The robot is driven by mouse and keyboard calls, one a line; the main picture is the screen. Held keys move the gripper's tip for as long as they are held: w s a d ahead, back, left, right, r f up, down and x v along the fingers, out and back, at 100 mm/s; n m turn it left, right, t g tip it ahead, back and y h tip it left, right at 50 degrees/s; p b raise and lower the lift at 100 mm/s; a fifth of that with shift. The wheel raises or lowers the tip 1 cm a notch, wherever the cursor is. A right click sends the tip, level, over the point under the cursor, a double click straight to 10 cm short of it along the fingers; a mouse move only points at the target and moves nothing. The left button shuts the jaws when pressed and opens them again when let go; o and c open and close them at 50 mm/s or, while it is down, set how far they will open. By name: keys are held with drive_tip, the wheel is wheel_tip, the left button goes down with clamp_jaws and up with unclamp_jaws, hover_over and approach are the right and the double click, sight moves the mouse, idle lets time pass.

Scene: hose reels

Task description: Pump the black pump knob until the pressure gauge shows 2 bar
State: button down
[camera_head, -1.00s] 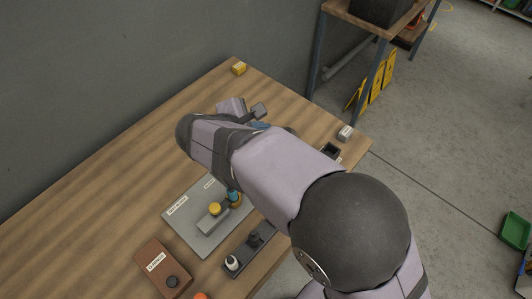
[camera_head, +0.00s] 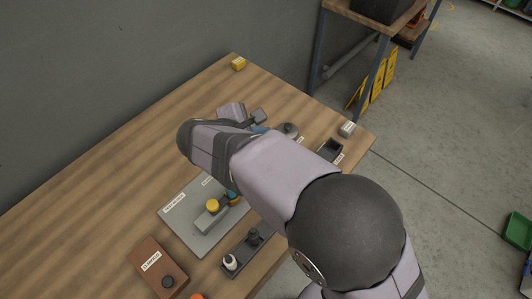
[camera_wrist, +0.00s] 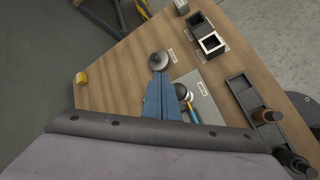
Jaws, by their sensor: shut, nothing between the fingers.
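My gripper (camera_wrist: 157,76) is shut and empty, its blue fingers pointing away from the wrist camera. In the head view only a bit of its blue fingers (camera_head: 259,129) shows beyond my arm. A dark round knob (camera_wrist: 184,92) stands just right of the fingers in the wrist view; whether they touch it I cannot tell. A grey round piece with a small stub (camera_wrist: 158,60) lies beyond the fingertips; it also shows past my arm in the head view (camera_head: 288,130). A black knob (camera_head: 168,282) sits on a brown labelled box. I cannot make out a gauge reading.
A grey plate (camera_head: 197,240) carries a yellow-knobbed block (camera_head: 213,206). An open black box (camera_head: 330,150) and a pale block (camera_head: 347,129) are near the right edge. A yellow block (camera_head: 238,64) stands at the far corner. The left tabletop is clear.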

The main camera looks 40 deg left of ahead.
drive_tip(key=shift+f+b, duration=1.45)
drive_tip(key=shift+f, duration=0.9)
drive_tip(key=shift+f, duration=0.15)
drive_tip(key=shift+f+b, duration=0.25)
drive_tip(key=shift+b, duration=0.05)
drive_tip(key=shift+f+b, duration=0.95)
drive_tip(key=shift+f, duration=0.4)
idle(1.6)
drive_tip(key=shift+r, duration=0.2)
drive_tip(key=shift+r+p, duration=1.35)
drive_tip(key=shift+r, duration=0.25)
drive_tip(key=shift+r+p, duration=1.95)
drive_tip(key=shift+r, duration=0.55)
